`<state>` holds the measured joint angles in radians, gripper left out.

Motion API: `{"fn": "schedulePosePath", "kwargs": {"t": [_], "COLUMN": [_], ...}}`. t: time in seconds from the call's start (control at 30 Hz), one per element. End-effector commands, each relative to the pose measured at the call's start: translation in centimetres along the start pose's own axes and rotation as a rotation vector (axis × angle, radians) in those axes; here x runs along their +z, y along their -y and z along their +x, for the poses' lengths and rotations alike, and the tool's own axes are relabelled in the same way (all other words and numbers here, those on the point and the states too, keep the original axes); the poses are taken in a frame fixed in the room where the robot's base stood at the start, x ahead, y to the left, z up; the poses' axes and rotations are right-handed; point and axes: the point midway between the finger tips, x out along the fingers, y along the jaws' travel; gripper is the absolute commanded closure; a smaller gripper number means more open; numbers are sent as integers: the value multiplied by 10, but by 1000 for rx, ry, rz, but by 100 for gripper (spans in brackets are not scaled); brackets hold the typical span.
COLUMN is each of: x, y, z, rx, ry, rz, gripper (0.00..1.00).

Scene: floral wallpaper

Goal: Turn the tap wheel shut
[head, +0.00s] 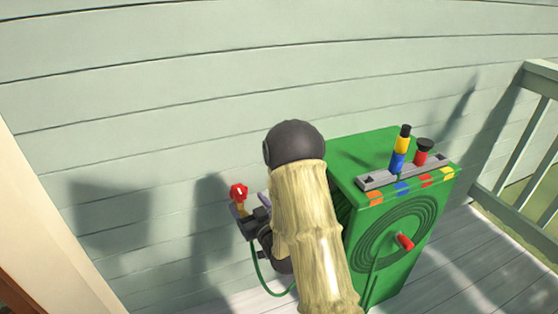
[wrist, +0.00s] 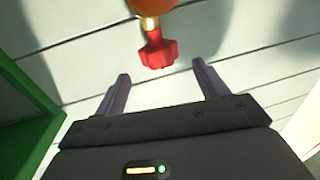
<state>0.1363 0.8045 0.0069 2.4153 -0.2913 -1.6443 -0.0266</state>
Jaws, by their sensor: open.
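The red tap wheel (head: 239,192) sits on a small brass tap against the pale green siding, left of the green hose box. In the wrist view the red wheel (wrist: 157,52) is just beyond my fingertips, roughly midway between them, with a blurred orange part behind it. My gripper (wrist: 161,78) is open with its two grey-purple fingers apart and nothing between them. In the head view my gripper (head: 248,212) is beside the tap, partly hidden by my arm. I cannot tell whether a finger touches the tap.
A green hose box (head: 398,240) stands right of my arm, with a red crank (head: 405,241) and a grey rack (head: 402,170) holding coloured nozzles. A green hose (head: 262,278) hangs below the tap. A railing (head: 520,130) is at the right. The deck (head: 475,270) is clear at front right.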

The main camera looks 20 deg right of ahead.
Motion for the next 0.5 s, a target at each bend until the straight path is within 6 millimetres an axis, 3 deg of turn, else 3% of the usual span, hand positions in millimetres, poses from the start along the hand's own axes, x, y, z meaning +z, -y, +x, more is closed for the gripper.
{"fn": "schedulePosePath", "kwargs": {"t": [0.2,0.5], "x": [-1,-4], "y": [0,0], "z": [-36,-56], "rx": [2,1], "ry": [5,6], "rz": [2,0], "gripper": [27,27]}}
